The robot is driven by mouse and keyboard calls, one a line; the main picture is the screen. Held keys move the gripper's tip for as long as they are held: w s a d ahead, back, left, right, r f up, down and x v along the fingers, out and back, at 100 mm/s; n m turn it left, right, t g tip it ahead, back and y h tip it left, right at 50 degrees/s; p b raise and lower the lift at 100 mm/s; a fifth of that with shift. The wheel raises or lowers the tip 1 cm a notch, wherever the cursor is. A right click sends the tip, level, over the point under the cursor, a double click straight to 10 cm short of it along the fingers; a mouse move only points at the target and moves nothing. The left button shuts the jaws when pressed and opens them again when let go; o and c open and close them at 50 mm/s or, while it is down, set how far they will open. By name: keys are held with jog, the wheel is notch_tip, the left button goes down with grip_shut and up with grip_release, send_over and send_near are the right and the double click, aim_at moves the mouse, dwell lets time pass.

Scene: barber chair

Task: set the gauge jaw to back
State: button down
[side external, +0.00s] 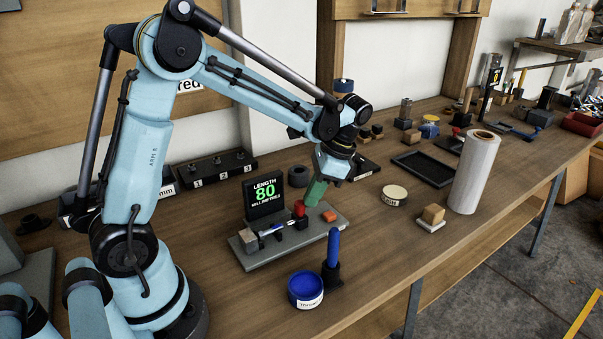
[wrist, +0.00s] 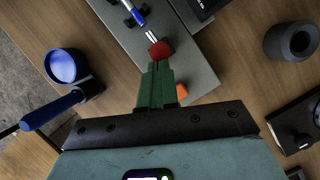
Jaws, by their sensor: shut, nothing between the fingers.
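The gauge is a grey base plate (side external: 300,248) on the bench, with a black display (side external: 264,198) at its back reading LENGTH 80 in green. A red knob (side external: 299,208) sits on a dark block, which seems to be the gauge jaw (side external: 301,223). A blue and white pen-like piece (side external: 272,230) lies to its left. My gripper (side external: 314,198) has green fingers, shut and empty, just right of the red knob. In the wrist view the fingertips (wrist: 157,68) are close to the red knob (wrist: 160,50); I cannot tell if they touch.
An orange block (side external: 329,216) sits at the plate's right end. In front stand a blue-lined round tub (side external: 306,288) and an upright blue-handled tool (side external: 333,250). A dark ring (side external: 299,176) lies behind. A white roll (side external: 474,172) and a labelled round tin (side external: 394,195) stand to the right.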

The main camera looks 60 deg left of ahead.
aim_at(299, 220)
jog(key=shift+s+a, duration=0.1)
jog(key=shift+s, duration=1.6)
jog(key=w, duration=0.1)
jog(key=w+d, duration=0.1)
jog(key=w, duration=0.1)
jog(key=w+d, duration=0.1)
jog(key=shift+w, duration=0.15)
jog(key=v, duration=1)
jog(key=shift+r, duration=0.15)
